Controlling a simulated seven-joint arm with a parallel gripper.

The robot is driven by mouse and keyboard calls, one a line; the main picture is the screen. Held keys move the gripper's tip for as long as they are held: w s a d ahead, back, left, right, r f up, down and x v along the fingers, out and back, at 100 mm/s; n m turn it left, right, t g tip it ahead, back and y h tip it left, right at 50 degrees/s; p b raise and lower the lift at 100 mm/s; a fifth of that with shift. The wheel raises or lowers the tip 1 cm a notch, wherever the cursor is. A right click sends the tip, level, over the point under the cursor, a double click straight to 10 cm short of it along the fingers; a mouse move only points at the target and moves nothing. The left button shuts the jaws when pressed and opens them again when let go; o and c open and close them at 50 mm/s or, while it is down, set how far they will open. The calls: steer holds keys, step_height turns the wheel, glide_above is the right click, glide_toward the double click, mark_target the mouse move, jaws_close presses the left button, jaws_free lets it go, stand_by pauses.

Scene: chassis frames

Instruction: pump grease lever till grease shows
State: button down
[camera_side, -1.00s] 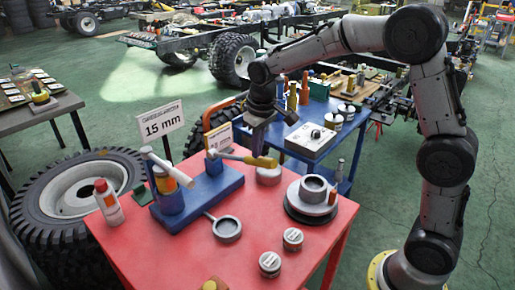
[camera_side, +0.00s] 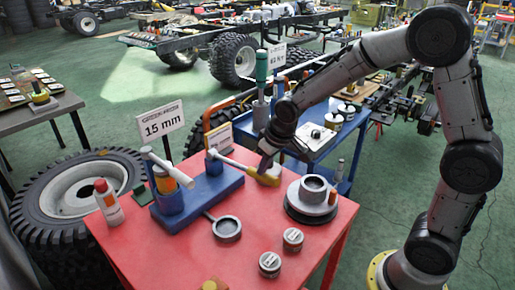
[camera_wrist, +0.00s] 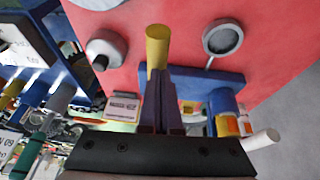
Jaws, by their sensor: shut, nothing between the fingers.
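The grease pump's blue base (camera_side: 215,186) stands on the red table. Its lever (camera_side: 233,163) runs from a blue post and slopes down to the right, ending in a yellow grip (camera_side: 262,178). My gripper (camera_side: 266,167) is shut and empty, pointing down at the yellow grip from above; it seems to touch it. In the wrist view the yellow grip (camera_wrist: 157,45) sticks out just beyond my shut fingers (camera_wrist: 158,78). A blue cylinder (camera_side: 168,200) with an orange band and a pale handle stands at the base's left end. I cannot make out any grease.
A grey hub on a dark disc (camera_side: 313,197) stands to the right, with two small tins (camera_side: 270,263) in front. A red-capped bottle (camera_side: 109,204) and a "15 mm" sign (camera_side: 161,123) stand left.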

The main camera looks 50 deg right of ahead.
step_height(320, 180, down, 7)
steer(key=s, duration=0.1)
steer(key=shift+s+r, duration=0.15)
stand_by(0.6)
steer(key=v, duration=1.4)
steer(key=shift+s+a+r, duration=0.2)
steer(key=shift+s+r, duration=0.05)
steer(key=shift+s, duration=0.1)
steer(key=shift+t, duration=0.3)
steer(key=s+r+t, duration=0.2)
steer(key=s+r, duration=0.4)
steer(key=r, duration=0.1)
steer(key=s+f+g, duration=0.1)
steer(key=s+f, duration=0.1)
steer(key=s, duration=1)
steer(key=shift+f+y, duration=0.3)
steer(key=shift+y, duration=0.1)
